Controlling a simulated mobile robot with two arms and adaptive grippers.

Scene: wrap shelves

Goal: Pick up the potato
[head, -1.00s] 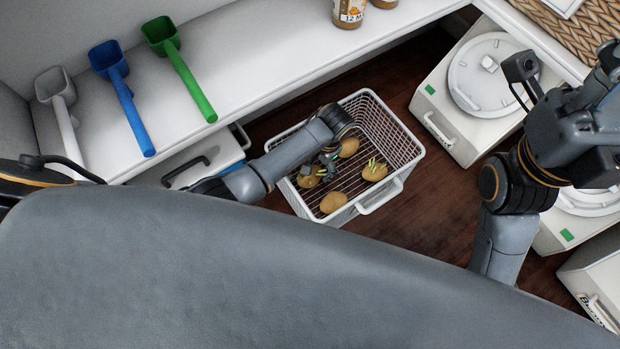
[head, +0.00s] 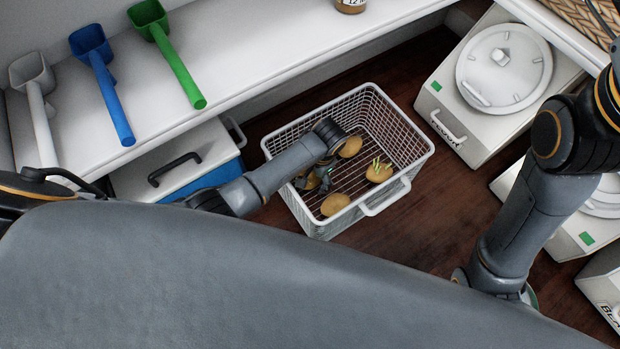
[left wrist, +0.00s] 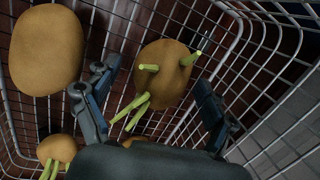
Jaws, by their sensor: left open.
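A white wire basket (head: 415,160) on the dark floor holds several brown potatoes. One plain potato (head: 350,147) lies at the back, another (head: 335,204) at the front, and a potato with green sprouts (head: 378,172) at the right. Another is partly hidden by my left gripper (head: 322,176), which reaches down into the basket. In the left wrist view my left gripper (left wrist: 155,85) is open, with a sprouted potato (left wrist: 165,72) showing between its fingers. I cannot tell whether they touch it. A plain potato (left wrist: 45,48) lies left of the fingers. My right gripper is out of view.
A white shelf (head: 230,65) above holds a white, a blue (head: 100,75) and a green scoop (head: 165,45), and a jar. A lidded white container (head: 500,75) stands right of the basket, a blue-and-white box (head: 175,160) left. Dark floor lies between.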

